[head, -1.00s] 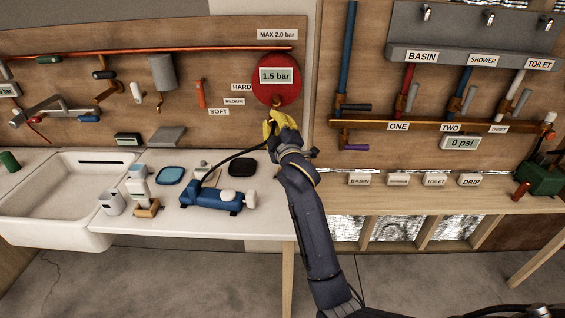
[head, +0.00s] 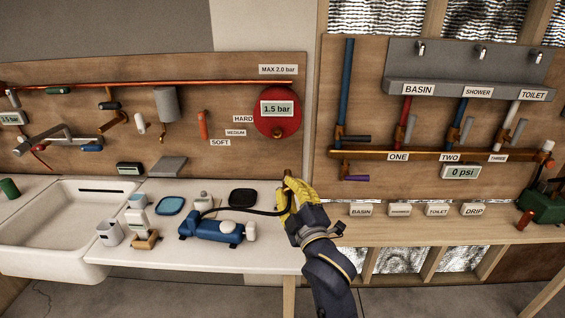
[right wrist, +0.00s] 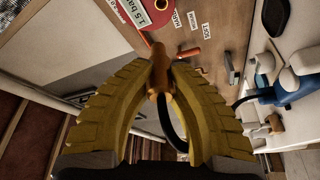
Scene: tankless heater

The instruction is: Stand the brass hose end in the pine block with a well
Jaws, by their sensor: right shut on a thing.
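The brass hose end (head: 288,179) is held in my right gripper (head: 292,192), its tip pointing up above the yellow fingers. In the right wrist view the yellow fingers (right wrist: 160,72) are shut on the orange-brown hose end (right wrist: 157,82), and the black hose hangs below it. The hose (head: 245,211) runs left to the blue pump (head: 212,230) on the white counter. The small pine block (head: 146,241) sits on the counter left of the pump, well away from my gripper. Its well is too small to make out. My left gripper is not in view.
A white bottle-like unit (head: 137,219) and a grey-white cup (head: 109,233) stand close to the block. A blue tray (head: 171,206) and black pad (head: 242,198) lie behind the pump. The red vessel (head: 277,122) reads 1.5 bar. The sink (head: 55,225) is at left.

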